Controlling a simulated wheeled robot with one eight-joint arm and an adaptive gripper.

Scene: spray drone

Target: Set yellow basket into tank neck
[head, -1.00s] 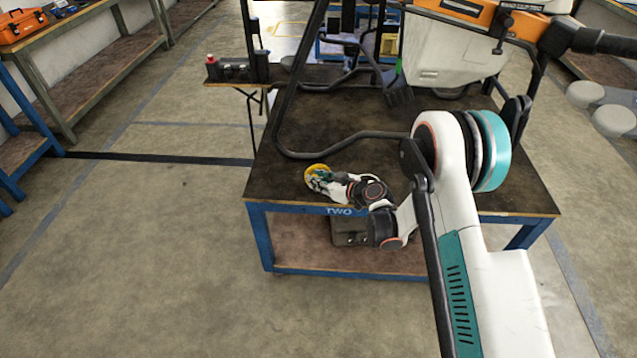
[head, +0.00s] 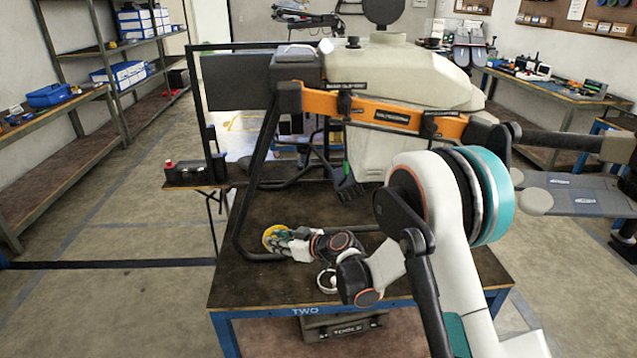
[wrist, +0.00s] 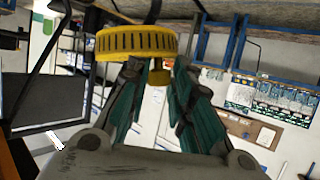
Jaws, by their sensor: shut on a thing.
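The yellow basket (head: 275,238) is a round, slotted piece held at the tip of my gripper (head: 293,244), over the left part of the dark table. In the wrist view the basket (wrist: 137,42) shows its slotted rim side-on, and the teal-padded fingers of my gripper (wrist: 157,74) are closed on a small yellow part under it. The drone's off-white tank (head: 400,75) is behind and right of my gripper. Its neck (head: 388,39) is on top, with a dark round disc (head: 384,10) standing above it. The neck's opening cannot be seen into. Basket and neck are well apart.
An orange drone frame bar (head: 390,115) crosses the tank's front, and a black tube leg (head: 250,185) rises left of my gripper. A round white-and-dark piece (head: 327,280) shows near the table's (head: 260,285) front. A side stand (head: 195,172) is at left. Floor at left is clear.

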